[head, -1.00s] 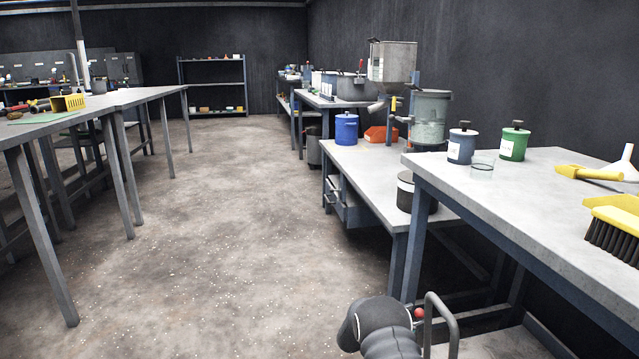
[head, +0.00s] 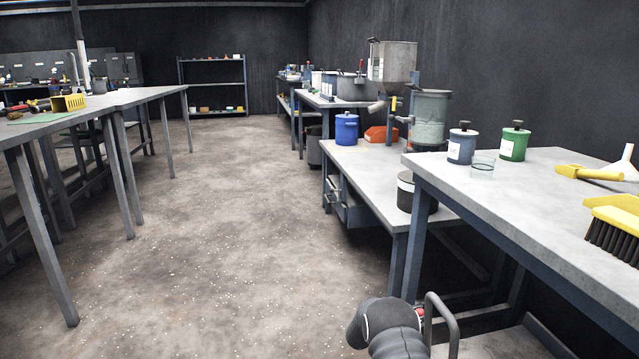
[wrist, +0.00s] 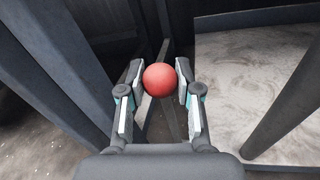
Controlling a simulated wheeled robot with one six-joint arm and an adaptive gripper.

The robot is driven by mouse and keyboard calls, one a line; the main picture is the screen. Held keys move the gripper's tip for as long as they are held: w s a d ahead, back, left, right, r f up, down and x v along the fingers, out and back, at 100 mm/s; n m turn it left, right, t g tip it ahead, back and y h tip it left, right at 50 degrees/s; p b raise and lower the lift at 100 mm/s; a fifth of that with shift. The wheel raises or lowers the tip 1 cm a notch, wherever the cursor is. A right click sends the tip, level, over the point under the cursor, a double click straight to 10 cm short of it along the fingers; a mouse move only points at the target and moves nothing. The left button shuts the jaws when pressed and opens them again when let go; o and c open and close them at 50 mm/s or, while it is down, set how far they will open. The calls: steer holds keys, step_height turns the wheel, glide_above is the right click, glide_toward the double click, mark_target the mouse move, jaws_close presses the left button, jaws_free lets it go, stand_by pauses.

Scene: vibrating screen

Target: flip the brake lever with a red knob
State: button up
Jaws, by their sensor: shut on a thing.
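The red knob (wrist: 160,79) of the brake lever sits between the two fingers of my gripper (wrist: 160,82) in the wrist view. The fingers are shut on it, one at each side. A grey bar (wrist: 171,122) shows just below the knob and looks like the lever's arm; its lower end is hard to make out. In the head view only a bit of the red knob (head: 419,311) shows, beside my dark wrist and a bent grey rail.
The workbench (head: 470,187) with jars, a glass and a yellow brush (head: 615,215) is at the right. Blue-grey legs stand close around the gripper. The floor (head: 230,220) at the left is clear.

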steer(key=shift+b+v, duration=0.9)
steer(key=shift+b, duration=0.05)
stand_by(0.6)
steer(key=shift+a+f+b, duration=0.15)
steer(key=shift+a+b, duration=0.55)
steer(key=shift+a+f+b, duration=0.15)
steer(key=shift+a+b, duration=0.5)
stand_by(1.3)
steer(key=shift+s+a, duration=0.1)
steer(key=shift+a, duration=0.1)
steer(key=shift+a+b, duration=0.25)
steer(key=shift+b, duration=0.2)
steer(key=shift+s+a+f, duration=0.15)
steer(key=shift+a+f, duration=0.2)
steer(key=shift+a, duration=0.35)
steer(key=shift+s+a+f, duration=0.15)
steer(key=shift+a+f, duration=0.15)
steer(key=shift+a, duration=0.4)
stand_by(1.7)
